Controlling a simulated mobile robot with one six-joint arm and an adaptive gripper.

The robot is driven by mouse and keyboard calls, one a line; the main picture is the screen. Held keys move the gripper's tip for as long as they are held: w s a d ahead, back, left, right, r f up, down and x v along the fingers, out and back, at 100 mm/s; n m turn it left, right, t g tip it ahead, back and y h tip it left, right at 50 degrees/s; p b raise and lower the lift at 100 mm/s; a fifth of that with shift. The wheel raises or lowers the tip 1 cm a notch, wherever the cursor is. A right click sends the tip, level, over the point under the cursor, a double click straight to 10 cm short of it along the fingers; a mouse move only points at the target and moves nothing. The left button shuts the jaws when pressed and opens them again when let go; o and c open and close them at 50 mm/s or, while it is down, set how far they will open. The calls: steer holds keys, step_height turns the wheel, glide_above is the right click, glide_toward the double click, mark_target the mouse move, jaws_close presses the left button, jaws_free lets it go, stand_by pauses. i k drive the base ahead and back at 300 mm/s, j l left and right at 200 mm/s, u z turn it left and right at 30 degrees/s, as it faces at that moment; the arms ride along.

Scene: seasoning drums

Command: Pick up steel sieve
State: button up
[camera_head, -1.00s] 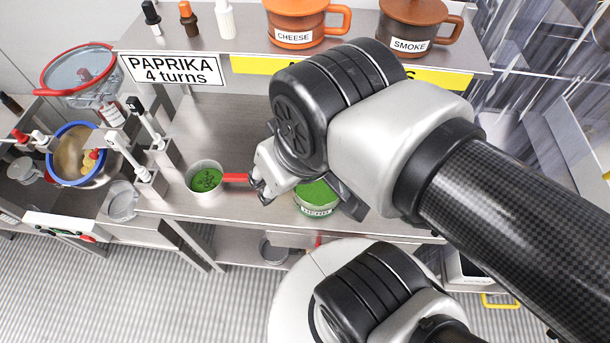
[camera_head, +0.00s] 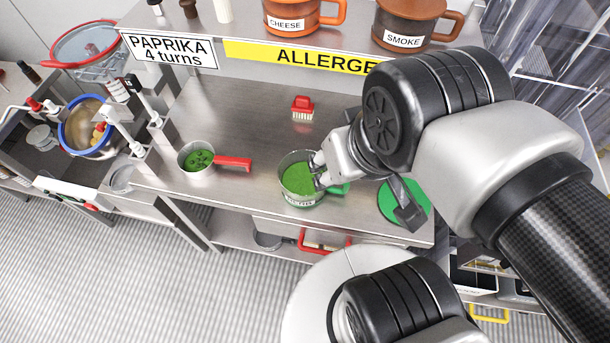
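No object is plainly marked as the steel sieve. A red-rimmed, see-through mesh bowl (camera_head: 85,47) at the upper left looks sieve-like, and a blue-rimmed bowl (camera_head: 82,140) sits below it. A small pan (camera_head: 192,163) holding green seasoning, with a red handle (camera_head: 233,162), stands on the steel bench. My gripper (camera_head: 318,171) is at the right rim of a green-filled tub (camera_head: 296,181) with a green handle. It is far right of the red-rimmed bowl and apart from the red handle. Whether its fingers are closed on the tub is unclear.
A red brush (camera_head: 303,107) lies on the bench (camera_head: 240,118). A green disc (camera_head: 412,203) is at the right, partly hidden by my arm. Orange (camera_head: 305,18) and brown (camera_head: 407,24) mugs stand on the upper shelf. The lower shelf holds red-handled items (camera_head: 324,242).

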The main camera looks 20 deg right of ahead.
mark_target(198, 159)
steer(key=i+j+u, duration=0.2)
steer(key=j, duration=0.25)
steer(key=i+j+u, duration=0.25)
steer(key=j, duration=0.15)
steer(key=i+j+u, duration=0.2)
steer(key=j, duration=0.2)
steer(key=i, duration=0.05)
